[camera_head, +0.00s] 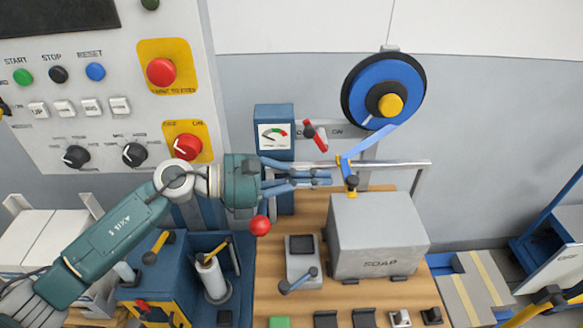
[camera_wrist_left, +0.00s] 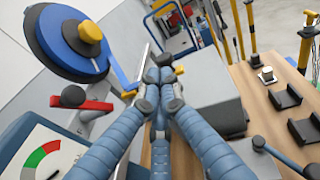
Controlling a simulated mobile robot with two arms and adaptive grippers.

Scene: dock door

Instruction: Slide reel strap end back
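The reel (camera_head: 384,92) is a blue disc with a black rim and yellow hub on the wall, upper right; the left wrist view shows it upper left (camera_wrist_left: 75,40). Its blue strap (camera_head: 375,138) runs down to a yellow-and-black strap end (camera_head: 347,172) by a metal rail. My left gripper (camera_head: 328,177) points right, its fingertips just left of the strap end. In the left wrist view its fingers (camera_wrist_left: 158,85) come together at the tips, with yellow parts showing on both sides. I see nothing held, though the tips hide what lies behind. My right gripper is not in view.
A grey SOAP box (camera_head: 378,238) stands on the wooden bench below the strap end. A red-handled lever (camera_head: 316,134) and blue gauge (camera_head: 274,133) are close to the gripper. A red ball knob (camera_head: 260,225) is below it. A control panel (camera_head: 100,80) fills the left.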

